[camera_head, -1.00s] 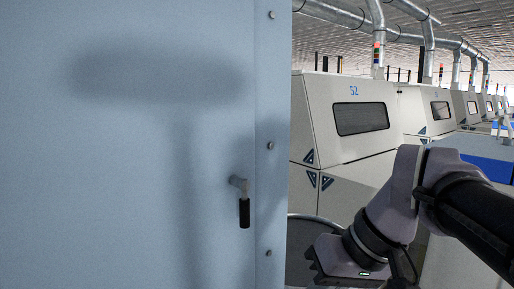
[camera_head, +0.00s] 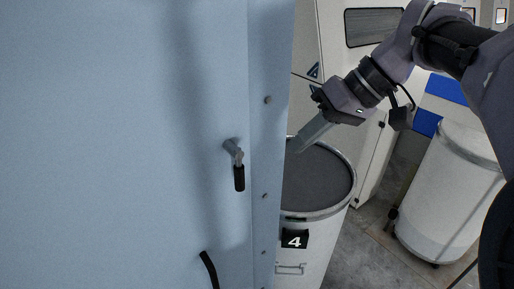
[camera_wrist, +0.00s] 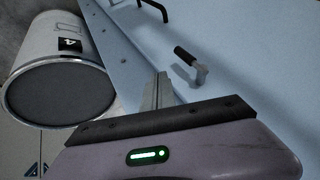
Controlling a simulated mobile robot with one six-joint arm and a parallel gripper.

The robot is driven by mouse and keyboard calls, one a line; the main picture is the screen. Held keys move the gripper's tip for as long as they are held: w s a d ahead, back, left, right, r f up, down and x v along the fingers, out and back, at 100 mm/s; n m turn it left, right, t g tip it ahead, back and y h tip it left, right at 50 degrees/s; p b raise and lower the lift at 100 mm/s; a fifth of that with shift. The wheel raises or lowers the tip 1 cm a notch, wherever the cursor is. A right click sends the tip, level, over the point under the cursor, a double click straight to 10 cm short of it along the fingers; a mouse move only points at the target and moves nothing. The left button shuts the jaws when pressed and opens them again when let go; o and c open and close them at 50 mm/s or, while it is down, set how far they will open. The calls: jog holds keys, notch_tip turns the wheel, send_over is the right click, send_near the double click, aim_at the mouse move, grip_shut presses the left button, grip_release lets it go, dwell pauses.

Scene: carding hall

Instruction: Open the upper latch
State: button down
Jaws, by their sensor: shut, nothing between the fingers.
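The upper latch (camera_head: 238,172) is on the pale blue panel (camera_head: 120,150), near its right edge. It has a grey metal pivot and a black grip that hangs straight down. In the wrist view the same latch (camera_wrist: 190,60) lies up and right of my fingers. My gripper (camera_head: 300,147) is shut and empty, to the right of the latch and just off the panel's edge strip. Its fingers also show in the wrist view (camera_wrist: 163,78), apart from the latch. A second black handle (camera_head: 209,268) sits lower on the panel, partly cut off by the frame.
A round white can (camera_head: 322,215) marked 4, with a dark top, stands beside the panel, below my gripper. Another white can (camera_head: 447,195) stands at the right. A pale machine (camera_head: 335,70) is behind. Some grey floor (camera_head: 355,250) is clear between the cans.

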aim_at(238, 154)
jog(key=a+f, duration=0.5)
jog(key=a, duration=0.3)
jog(key=shift+s+f, duration=0.2)
jog(key=shift+f, duration=0.15)
jog(key=shift+a+f, duration=0.1)
jog(key=shift+a, duration=0.05)
